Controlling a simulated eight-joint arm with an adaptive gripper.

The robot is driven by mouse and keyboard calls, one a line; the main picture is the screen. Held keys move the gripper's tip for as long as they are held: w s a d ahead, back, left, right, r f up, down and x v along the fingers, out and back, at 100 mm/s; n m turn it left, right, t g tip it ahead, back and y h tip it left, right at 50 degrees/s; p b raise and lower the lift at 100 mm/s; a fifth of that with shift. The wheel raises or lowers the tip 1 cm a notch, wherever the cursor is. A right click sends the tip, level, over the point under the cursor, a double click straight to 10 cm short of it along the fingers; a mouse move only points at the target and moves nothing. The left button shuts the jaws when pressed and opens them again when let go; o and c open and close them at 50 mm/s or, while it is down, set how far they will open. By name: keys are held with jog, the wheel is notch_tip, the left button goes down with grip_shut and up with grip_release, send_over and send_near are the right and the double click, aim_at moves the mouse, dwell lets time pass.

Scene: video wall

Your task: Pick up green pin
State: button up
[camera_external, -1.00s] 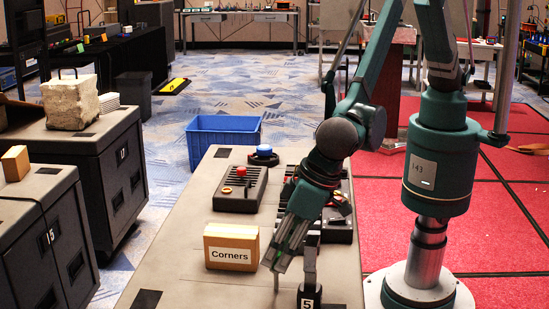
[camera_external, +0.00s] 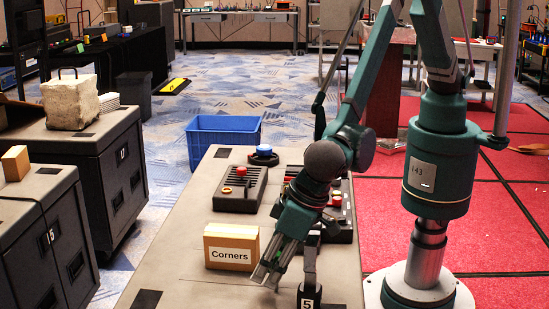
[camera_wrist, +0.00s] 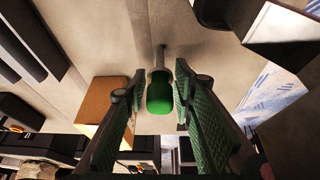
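My gripper (camera_wrist: 160,74) is open. Its green padded fingers are on either side of the pin, with narrow gaps visible on both sides. In the external view my gripper (camera_external: 266,276) is low over the front of the table, just right of the Corners block. The pin cannot be made out there, behind or among the fingers.
The wooden Corners block (camera_external: 231,247) stands close on the left of my gripper. A button box (camera_external: 240,188) and another dark box (camera_external: 340,228) lie farther back on the table (camera_external: 185,260).

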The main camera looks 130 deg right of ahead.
jog(key=shift+x, duration=0.9)
jog(key=c, duration=0.7)
jog(key=shift+r, duration=0.2)
jog(key=shift+r+p, duration=0.65)
jog(key=shift+r, duration=4.2)
